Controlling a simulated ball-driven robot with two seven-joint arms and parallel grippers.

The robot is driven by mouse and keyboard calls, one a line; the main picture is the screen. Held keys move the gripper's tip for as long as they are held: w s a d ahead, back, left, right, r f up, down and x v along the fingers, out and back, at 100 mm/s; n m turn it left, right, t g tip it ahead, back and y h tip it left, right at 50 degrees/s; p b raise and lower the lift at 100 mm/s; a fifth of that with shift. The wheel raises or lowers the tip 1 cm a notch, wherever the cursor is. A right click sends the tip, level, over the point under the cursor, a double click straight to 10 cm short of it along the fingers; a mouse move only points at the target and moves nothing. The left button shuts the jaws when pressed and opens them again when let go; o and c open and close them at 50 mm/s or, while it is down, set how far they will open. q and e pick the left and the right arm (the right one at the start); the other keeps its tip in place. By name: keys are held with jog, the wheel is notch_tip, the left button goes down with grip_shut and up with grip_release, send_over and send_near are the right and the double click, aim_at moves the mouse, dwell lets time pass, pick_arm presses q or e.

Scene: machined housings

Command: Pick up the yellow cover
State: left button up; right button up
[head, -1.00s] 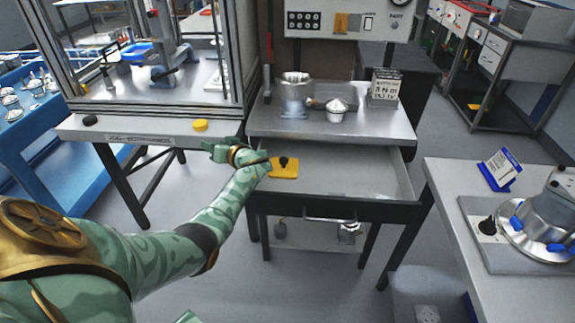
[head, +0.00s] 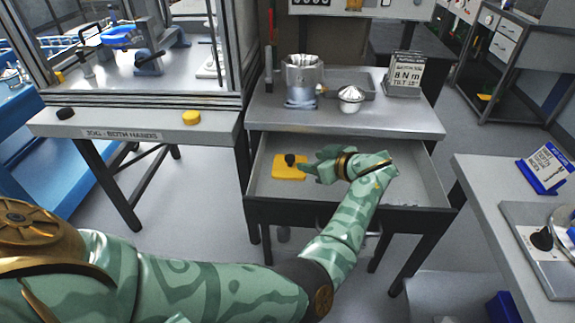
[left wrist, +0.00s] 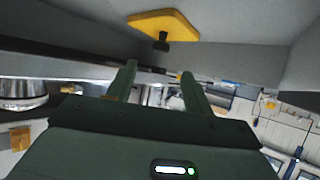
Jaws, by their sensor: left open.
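The yellow cover (head: 284,173) is a flat plate with a black knob (head: 290,159). It lies in the left part of the open drawer (head: 415,183). My left gripper (head: 313,168) is over the drawer, just right of the cover in the head view. In the left wrist view the cover (left wrist: 176,22) shows at the top with its knob (left wrist: 162,42) toward the fingers. The two fingers of my left gripper (left wrist: 158,75) are apart, with nothing between them. I cannot tell the exact gap to the knob. My right gripper is not in view.
The steel bench top (head: 400,119) above the drawer holds a metal housing (head: 303,80), a small metal part (head: 351,98) and a sign (head: 404,74). A yellow button (head: 191,117) and a black button (head: 66,113) sit on the left machine's ledge. The drawer's right side is clear.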

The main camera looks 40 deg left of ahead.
aim_at(293, 159)
pick_arm(q)
jog(key=b+x, duration=0.2)
jog(key=x, duration=0.5)
jog(key=shift+b, duration=0.3)
jog(key=x, duration=0.4)
jog(key=shift+a+f+b, duration=0.1)
jog(key=shift+b, duration=0.3)
jog(key=shift+c, duration=0.2)
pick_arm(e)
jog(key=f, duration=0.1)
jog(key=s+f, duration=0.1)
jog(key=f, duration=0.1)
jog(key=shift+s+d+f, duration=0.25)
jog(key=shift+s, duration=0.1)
pick_arm(q)
jog(key=c, duration=1)
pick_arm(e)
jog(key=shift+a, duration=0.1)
